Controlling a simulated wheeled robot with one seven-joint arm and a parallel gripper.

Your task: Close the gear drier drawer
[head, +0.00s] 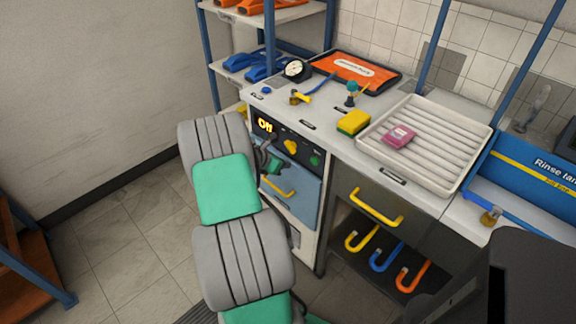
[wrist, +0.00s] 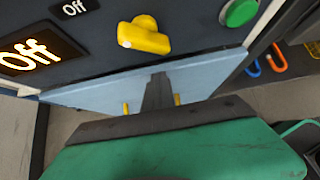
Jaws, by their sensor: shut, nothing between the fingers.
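The gear drier drawer (head: 296,200) has a light blue front with a yellow bar handle (head: 280,190). It sits below the dark control panel (head: 287,145), which reads "Off". The head view does not show clearly whether its front is flush. In the wrist view the blue front (wrist: 205,75) lies just below the panel. My gripper (wrist: 158,88) is shut and empty, its dark fingers in front of the blue front. Yellow handle parts show on both sides of the fingers. I cannot tell whether the fingertips touch the front. My arm hides part of the cabinet's left side in the head view.
A yellow knob (wrist: 145,35) and green button (wrist: 239,12) are on the panel above my fingers. A second drawer with a yellow handle (head: 376,208) is to the right, above several coloured hooks. The worktop holds a sponge (head: 353,122) and a white tray (head: 470,120).

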